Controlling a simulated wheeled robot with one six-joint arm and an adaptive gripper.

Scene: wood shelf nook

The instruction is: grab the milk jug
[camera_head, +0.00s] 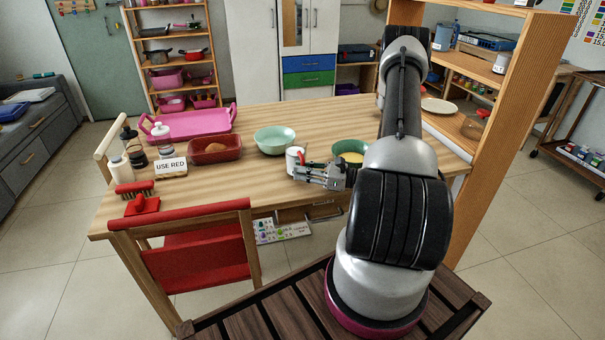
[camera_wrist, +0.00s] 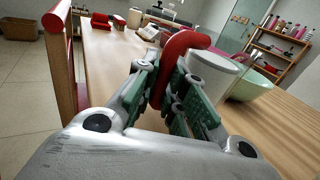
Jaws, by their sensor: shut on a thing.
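The milk jug (camera_head: 292,161) is white with a red handle. It is at the front part of the wooden table, left of my gripper in the head view. My gripper (camera_head: 304,170) is shut on the jug's red handle. In the wrist view the jug (camera_wrist: 212,72) appears just beyond the green finger pads of my gripper (camera_wrist: 180,78), with its red handle between them. The jug looks upright. The fingers hide its lower part, so I cannot tell whether its base touches the table.
A yellow-filled green bowl (camera_head: 351,154) stands close right of my gripper. A light green bowl (camera_head: 274,140) is behind the jug. Left are a red dish (camera_head: 213,152), a "USE RED" sign (camera_head: 171,167) and a red brush (camera_head: 140,205). A red chair (camera_head: 200,259) stands at the front edge.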

